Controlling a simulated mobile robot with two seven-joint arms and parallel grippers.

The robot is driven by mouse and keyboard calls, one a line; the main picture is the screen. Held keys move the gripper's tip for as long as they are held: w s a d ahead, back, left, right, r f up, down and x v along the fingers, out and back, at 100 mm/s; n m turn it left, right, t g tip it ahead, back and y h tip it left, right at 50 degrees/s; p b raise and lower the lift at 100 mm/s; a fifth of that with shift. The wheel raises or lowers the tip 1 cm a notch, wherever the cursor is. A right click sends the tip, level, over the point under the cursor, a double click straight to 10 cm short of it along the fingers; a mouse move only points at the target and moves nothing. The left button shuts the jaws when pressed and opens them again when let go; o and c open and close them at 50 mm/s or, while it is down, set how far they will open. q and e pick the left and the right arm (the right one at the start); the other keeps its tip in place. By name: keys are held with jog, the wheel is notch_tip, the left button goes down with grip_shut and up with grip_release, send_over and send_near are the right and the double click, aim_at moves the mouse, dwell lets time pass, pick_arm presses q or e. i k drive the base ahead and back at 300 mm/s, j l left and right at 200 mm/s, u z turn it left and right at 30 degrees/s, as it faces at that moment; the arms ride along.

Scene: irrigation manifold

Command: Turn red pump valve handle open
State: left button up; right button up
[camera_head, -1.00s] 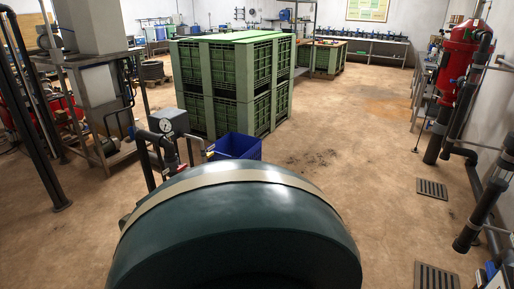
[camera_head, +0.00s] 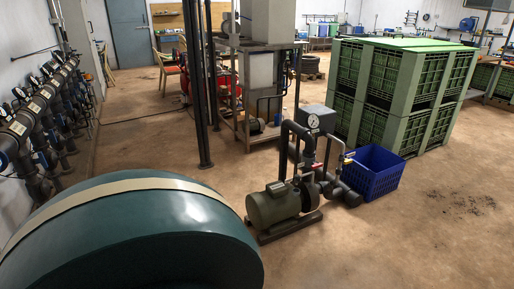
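The pump (camera_head: 274,205) is a grey-green motor unit on a dark base on the floor, right of centre. Dark pipes (camera_head: 297,128) and a pressure gauge (camera_head: 313,121) rise behind it. A small red handle (camera_head: 318,167) shows on the pipework just right of the pump. It is too small to tell its exact angle. Neither of my grippers is in view.
A large rounded dark green body with a tan band (camera_head: 130,240) fills the lower left foreground. A blue crate (camera_head: 373,178) stands right of the pump, before stacked green crates (camera_head: 405,80). A valve manifold (camera_head: 35,125) lines the left wall. Floor at lower right is clear.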

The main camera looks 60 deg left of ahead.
aim_at(316, 165)
jog(key=u, duration=1.45)
jog(key=i, duration=0.35)
jog(key=i+l+z, duration=0.1)
jog(key=i+z, duration=0.7)
jog(key=i+j+z, duration=0.2)
jog(key=z, duration=0.2)
jog(key=i+z, duration=0.25)
jog(key=i, duration=1.45)
jog(key=i+u, duration=0.35)
jog(key=i+l+u, duration=0.5)
jog(key=i+u, duration=0.2)
jog(key=i+l+u, duration=0.15)
jog(key=u, duration=0.3)
jog(key=i+l+u, duration=0.3)
jog(key=u, duration=0.15)
jog(key=i+l+u, duration=0.15)
jog(key=l+u, duration=0.25)
jog(key=i+l+u, duration=0.15)
jog(key=u, duration=0.3)
jog(key=l+u, duration=0.45)
jog(key=i+l+u, duration=0.4)
jog(key=i+l, duration=0.4)
jog(key=i, duration=0.15)
